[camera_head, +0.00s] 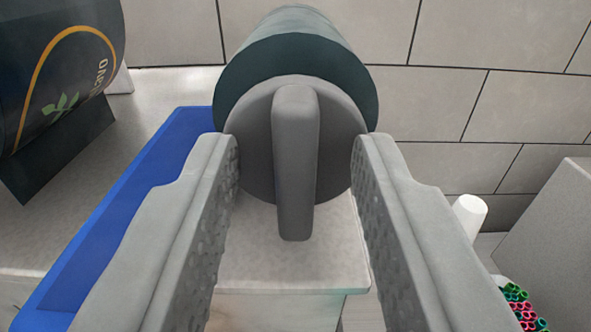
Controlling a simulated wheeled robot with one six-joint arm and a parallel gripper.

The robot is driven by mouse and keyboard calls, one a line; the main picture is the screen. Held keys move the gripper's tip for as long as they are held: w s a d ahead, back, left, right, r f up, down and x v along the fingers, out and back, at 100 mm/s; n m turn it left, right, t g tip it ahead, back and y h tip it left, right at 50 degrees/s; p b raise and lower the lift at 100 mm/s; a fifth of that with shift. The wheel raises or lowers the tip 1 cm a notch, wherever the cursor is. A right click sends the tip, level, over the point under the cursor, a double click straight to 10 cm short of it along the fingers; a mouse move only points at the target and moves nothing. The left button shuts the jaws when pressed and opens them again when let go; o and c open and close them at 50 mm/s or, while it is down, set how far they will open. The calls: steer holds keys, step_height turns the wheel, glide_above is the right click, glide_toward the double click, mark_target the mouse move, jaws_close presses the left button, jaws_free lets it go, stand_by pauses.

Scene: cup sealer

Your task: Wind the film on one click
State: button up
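A grey round knob (258,150) with a raised upright grip bar (296,165) faces me on the end of a dark green cylinder (295,50), which looks like part of the cup sealer. The bar stands close to vertical. My gripper (296,165) is open, with one textured finger on each side of the knob. The bar lies between the fingers, and gaps show between it and both fingers. The film itself is not clearly visible. The far side of the cylinder is hidden.
A dark cylinder with an orange line and leaf print (75,60) is at upper left. A blue tray or panel (110,215) lies left. A pale ledge (290,270) sits below the knob. At right are a white cylinder (470,212), coloured straws (520,303) and a grey box (555,235).

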jaws_close()
steer(key=shift+m, duration=0.3)
steer(key=m, duration=0.4)
steer(key=shift+d+m, duration=0.1)
steer(key=shift+m, duration=0.2)
steer(key=m, duration=0.5)
steer(key=shift+d+f+m, duration=0.1)
steer(key=shift+m, duration=0.2)
steer(key=m, duration=0.6)
steer(key=shift+f, duration=0.15)
steer(key=m, duration=0.6)
steer(key=shift+f+m, duration=0.25)
steer(key=shift+m, duration=0.15)
jaws_free()
